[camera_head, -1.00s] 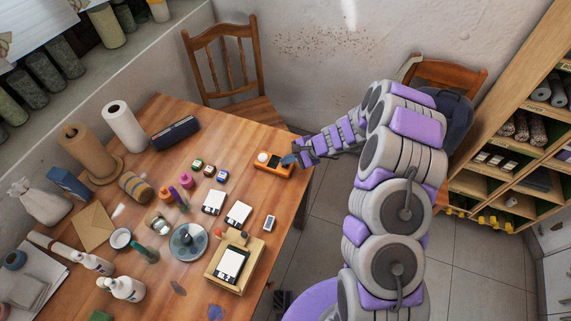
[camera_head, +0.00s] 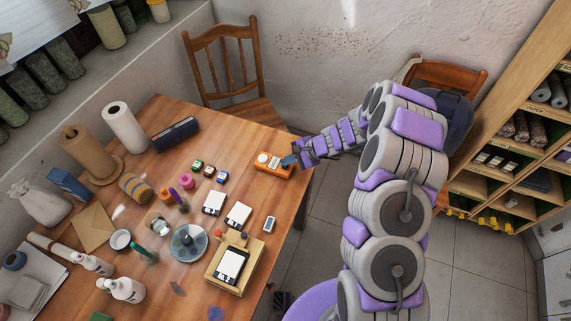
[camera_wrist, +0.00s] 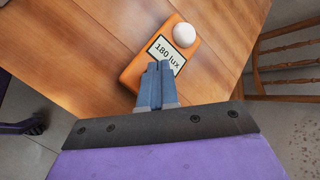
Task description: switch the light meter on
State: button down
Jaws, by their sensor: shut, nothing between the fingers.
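The light meter (camera_head: 269,163) is an orange box lying near the table's right edge in the head view. In the wrist view, the light meter (camera_wrist: 187,66) shows a white dome at its far end and a lit display (camera_wrist: 166,55) reading "180 lux". My gripper (camera_head: 289,160) is at the meter's right end in the head view. In the wrist view, my gripper (camera_wrist: 158,68) has its two blue-grey fingers together, with nothing between them. The fingertips lie over the near end of the meter and hide part of it. I cannot tell whether they touch it.
The wooden table (camera_head: 240,136) holds small jars (camera_head: 209,171), white cards, a round dish (camera_head: 188,243) and a wooden tray with a card (camera_head: 216,287). A chair (camera_head: 222,60) stands behind the table. A shelf unit (camera_head: 500,140) stands at the right.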

aim_at(288, 167)
jog(key=shift+r, duration=0.3)
jog(key=shift+r+p, duration=1.8)
jog(key=shift+r, duration=1.2)
jog(key=s+r+n+g+h, duration=0.25)
jog(key=s+r+n, duration=0.45)
jog(key=s+r, duration=1.05)
jog(key=s+d+r+n+h, duration=0.1)
jog(key=s+d+r+h, duration=0.2)
jog(key=s+d, duration=0.4)
jog(key=s+d+r+n+h, duration=0.2)
jog(key=s+d, duration=0.6)
jog(key=s, duration=0.7)
notch_tip(288, 167, up, 3)
jog(key=shift+d+f+n+h, duration=0.1)
jog(key=shift+d+n+h, duration=0.15)
jog(key=shift+h, duration=0.6)
